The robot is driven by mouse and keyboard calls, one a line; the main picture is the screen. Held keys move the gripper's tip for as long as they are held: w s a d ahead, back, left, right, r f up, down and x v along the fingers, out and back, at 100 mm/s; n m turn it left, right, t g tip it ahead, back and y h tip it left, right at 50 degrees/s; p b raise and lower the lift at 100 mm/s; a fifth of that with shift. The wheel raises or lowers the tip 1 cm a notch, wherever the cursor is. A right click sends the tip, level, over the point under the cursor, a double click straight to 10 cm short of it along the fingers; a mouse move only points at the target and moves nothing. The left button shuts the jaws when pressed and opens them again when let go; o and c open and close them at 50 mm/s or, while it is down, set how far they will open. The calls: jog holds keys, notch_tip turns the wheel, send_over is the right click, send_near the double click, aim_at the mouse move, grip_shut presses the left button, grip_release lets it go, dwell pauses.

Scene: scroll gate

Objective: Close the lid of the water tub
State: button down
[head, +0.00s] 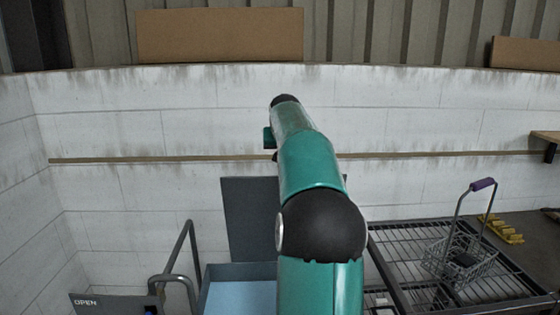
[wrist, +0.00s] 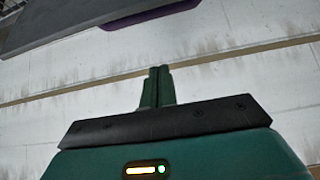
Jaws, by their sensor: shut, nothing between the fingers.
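The water tub (head: 238,271) is a grey box with light blue water inside, at the bottom centre of the head view. Its dark grey lid (head: 248,220) stands open, upright at the tub's back edge. My arm crosses in front and hides the right part of the tub and lid. In the wrist view my gripper (wrist: 160,72) is shut and empty, with the pale wall behind it. A dark grey panel (wrist: 70,22) with a purple strip (wrist: 150,14) shows at the top left of that view, apart from the fingers; it may be the lid.
A metal mesh table (head: 400,245) on the right holds a wire basket (head: 460,262) with a purple-gripped handle. A grey tubular rail (head: 190,245) and an "OPEN" sign (head: 88,302) stand left of the tub. A pale block wall with a brown strip (head: 150,159) runs behind.

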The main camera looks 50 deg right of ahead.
jog(key=f, duration=0.2)
jog(key=w+d+f, duration=0.1)
jog(key=f, duration=0.4)
jog(key=shift+w+d+f, duration=0.2)
jog(key=shift+d+f, duration=0.05)
jog(key=shift+f, duration=0.1)
jog(key=shift+w+f, duration=0.1)
jog(key=shift+f, duration=0.05)
